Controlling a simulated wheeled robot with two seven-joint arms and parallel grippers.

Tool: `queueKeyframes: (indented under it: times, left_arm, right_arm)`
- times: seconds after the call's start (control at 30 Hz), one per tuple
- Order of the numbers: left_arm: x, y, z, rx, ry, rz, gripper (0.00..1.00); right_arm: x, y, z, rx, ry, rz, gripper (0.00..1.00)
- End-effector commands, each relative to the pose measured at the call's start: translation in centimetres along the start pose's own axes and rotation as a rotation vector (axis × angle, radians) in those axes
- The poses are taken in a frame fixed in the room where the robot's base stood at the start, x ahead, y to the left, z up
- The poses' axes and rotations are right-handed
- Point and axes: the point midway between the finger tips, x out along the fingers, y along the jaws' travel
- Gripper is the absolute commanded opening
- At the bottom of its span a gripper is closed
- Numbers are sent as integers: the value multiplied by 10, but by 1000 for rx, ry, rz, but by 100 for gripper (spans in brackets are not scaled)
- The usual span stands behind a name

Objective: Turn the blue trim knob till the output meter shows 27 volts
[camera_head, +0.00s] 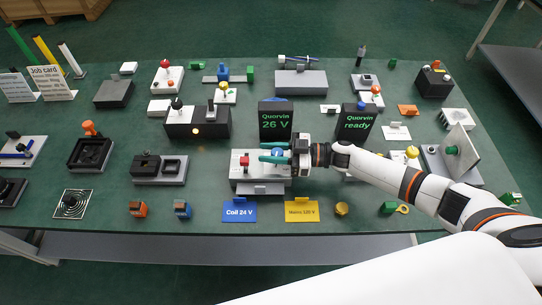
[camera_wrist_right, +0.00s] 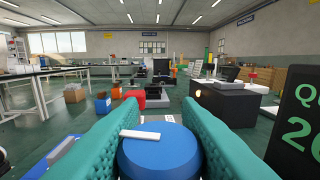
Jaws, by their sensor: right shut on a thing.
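The output meter (camera_head: 275,121) is a dark upright display with green text reading "Quorvin 26 V". The blue trim knob (camera_head: 277,153) sits on a pale box (camera_head: 262,185) in front of the meter and is partly hidden by my gripper. In the right wrist view the knob (camera_wrist_right: 160,150) is a large blue disc with a white pointer mark aimed to the left. My right gripper (camera_head: 275,153) has green padded fingers, shut on the knob from both sides. A red knob or switch (camera_head: 244,162) stands on the same box to the left. My left gripper is not in view.
A second display (camera_head: 356,123) reads "Quorvin ready". A dark box with a lit lamp (camera_head: 196,122) stands to the left. A blue card (camera_head: 239,212) reading "Coil 24 V" and a yellow card (camera_head: 301,211) lie in front. Bare green table lies between several devices.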

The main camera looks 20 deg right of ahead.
Motion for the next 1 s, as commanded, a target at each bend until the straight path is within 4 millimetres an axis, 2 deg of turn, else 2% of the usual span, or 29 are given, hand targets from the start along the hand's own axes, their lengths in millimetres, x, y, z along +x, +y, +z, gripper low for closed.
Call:
queueKeyframes:
  times: [0.03, 0.1, 0.4, 0.7, 1.0]
  left_arm:
    - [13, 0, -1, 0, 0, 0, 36]
    - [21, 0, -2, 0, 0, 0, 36]
    - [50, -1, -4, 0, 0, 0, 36]
    - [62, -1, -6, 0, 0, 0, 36]
    - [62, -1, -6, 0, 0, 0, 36]
  right_arm:
    - [-1, -2, -6, -5, 2, 40, 8]
    - [0, -1, -6, -5, 1, 99, 8]
    - [0, 4, -4, -3, 0, 295, 8]
    - [-1, 6, -1, -2, 0, 385, 8]
    - [-1, 7, 0, 0, 0, 400, 8]
